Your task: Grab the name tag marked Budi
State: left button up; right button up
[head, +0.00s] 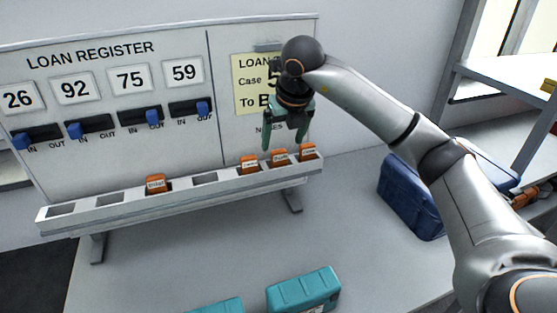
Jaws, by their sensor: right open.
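Orange name tags stand in the slotted rack (235,188) below the register board. One tag (156,184) stands alone toward the left. Three more stand at the right end: a left one (250,164), a middle one (279,158) and a right one (308,152). Their white labels carry small print; I cannot read for sure which says Budi. My right gripper (284,142) is open and points down, its fingertips just above the middle tag of the three, with nothing between them. My left gripper is not in view.
The board (110,80) has several numbers with blue IN/OUT sliders and a yellow loan note (246,90), partly hidden by my right arm. Teal cases (303,290) lie at the front, a blue case (410,197) at the right.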

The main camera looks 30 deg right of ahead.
aim_at(280, 152)
jog(key=shift+p+x, duration=0.55)
jog(key=shift+x, duration=2.55)
jog(key=shift+w+d+r, duration=0.1)
jog(key=shift+d, duration=0.05)
grip_shut()
